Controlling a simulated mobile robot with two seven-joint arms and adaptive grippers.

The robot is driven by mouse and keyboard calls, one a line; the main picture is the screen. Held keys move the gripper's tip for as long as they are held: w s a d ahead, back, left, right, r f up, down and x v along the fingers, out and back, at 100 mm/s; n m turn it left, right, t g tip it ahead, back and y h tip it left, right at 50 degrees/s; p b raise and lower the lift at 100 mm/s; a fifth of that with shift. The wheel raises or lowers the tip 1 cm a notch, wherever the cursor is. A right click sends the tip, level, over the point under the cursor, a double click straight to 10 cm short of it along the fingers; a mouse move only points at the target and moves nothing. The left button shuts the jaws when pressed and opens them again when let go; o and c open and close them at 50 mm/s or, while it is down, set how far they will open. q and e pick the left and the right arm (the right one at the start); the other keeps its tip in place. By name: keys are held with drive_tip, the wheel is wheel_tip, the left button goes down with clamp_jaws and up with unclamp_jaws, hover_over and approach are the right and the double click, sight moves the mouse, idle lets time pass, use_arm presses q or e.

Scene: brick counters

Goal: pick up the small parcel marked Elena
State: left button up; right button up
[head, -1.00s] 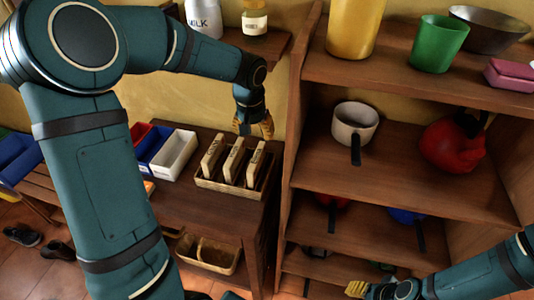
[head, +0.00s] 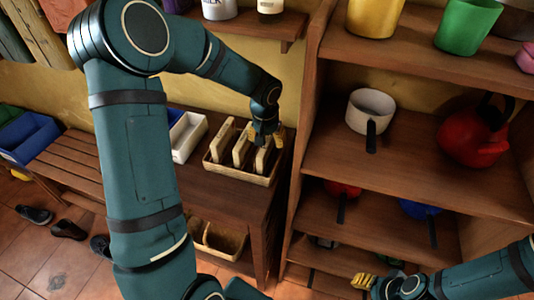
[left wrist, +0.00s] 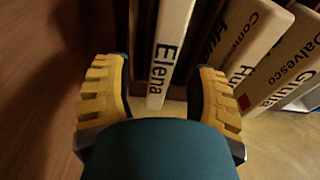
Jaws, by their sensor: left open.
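The small parcel marked Elena (left wrist: 168,48) is a pale, narrow block with black lettering, standing on edge. In the left wrist view it lies between the two yellow fingers of my left gripper (left wrist: 160,95), with a gap on each side. In the head view my left gripper (head: 267,134) is at the far end of the rightmost of three parcels, which appears to be the Elena one (head: 261,160). The gripper is open, and its fingertips are partly hidden there. My right gripper (head: 364,282) is low at the bottom right, far from the parcels; its jaws are too small to judge.
The parcels stand in a wicker tray (head: 235,174) on a wooden counter. Two other parcels (left wrist: 248,40) (left wrist: 290,62) stand close beside the Elena one. A white bin (head: 188,137) is left of the tray. A wooden shelf unit (head: 312,110) rises close on the right.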

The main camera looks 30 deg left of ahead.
use_arm(q)
wheel_tip(320, 180, down, 3)
drive_tip(key=shift+w+a+f+b, duration=0.1)
drive_tip(key=shift+w+f+b, duration=0.1)
drive_tip(key=shift+b, duration=0.15)
drive_tip(key=shift+s+r, duration=0.1)
clamp_jaws()
